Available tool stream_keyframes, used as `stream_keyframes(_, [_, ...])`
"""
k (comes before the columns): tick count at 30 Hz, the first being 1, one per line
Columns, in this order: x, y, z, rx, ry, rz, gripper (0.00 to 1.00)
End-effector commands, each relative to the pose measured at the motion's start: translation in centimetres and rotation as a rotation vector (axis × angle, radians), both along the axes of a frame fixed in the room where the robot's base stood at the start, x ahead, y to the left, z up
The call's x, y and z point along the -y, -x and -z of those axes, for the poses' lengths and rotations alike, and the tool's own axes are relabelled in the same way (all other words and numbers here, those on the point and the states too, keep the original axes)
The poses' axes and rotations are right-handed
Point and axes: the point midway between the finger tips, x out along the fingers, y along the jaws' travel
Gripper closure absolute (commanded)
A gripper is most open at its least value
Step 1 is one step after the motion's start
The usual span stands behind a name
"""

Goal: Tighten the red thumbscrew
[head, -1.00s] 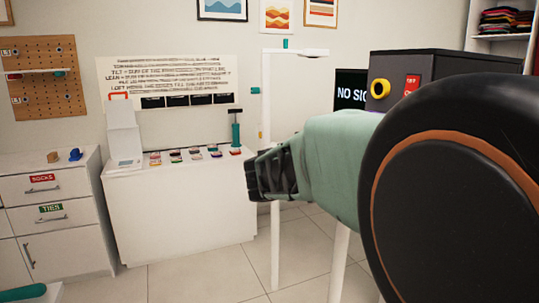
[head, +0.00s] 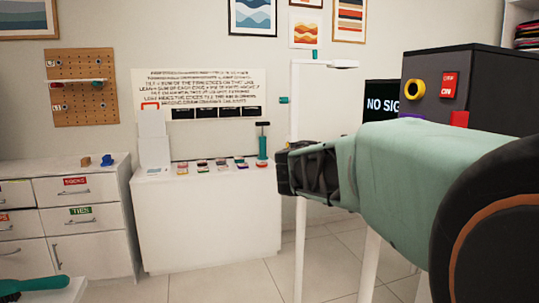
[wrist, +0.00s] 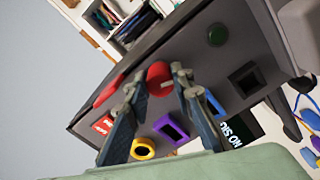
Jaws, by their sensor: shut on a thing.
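The red thumbscrew (wrist: 158,76) is a round red knob on the dark panel of a box, seen in the wrist view. My gripper (wrist: 157,80) has one fingertip on each side of it and is shut on it. The fingers partly cover the knob's sides. The knob's threads and how deep it sits cannot be seen. In the head view the dark box (head: 480,95) stands at the right. My arm hides its lower front, and the knob and fingertips are not visible there.
A red bar (wrist: 108,90) and red switch label (wrist: 103,125) sit left of the knob. A yellow ring (wrist: 143,148), purple-framed socket (wrist: 172,128) and green button (wrist: 217,34) are also on the panel. A white cabinet (head: 205,225) stands left, with open floor in front.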

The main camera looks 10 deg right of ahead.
Motion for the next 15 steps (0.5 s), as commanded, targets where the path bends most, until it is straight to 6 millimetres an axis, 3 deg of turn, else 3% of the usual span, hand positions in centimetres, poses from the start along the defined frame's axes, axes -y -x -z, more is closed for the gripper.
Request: stream_keyframes(15, [0.0, -0.02, 0.16, 0.13, -0.008, -0.001, 1.0])
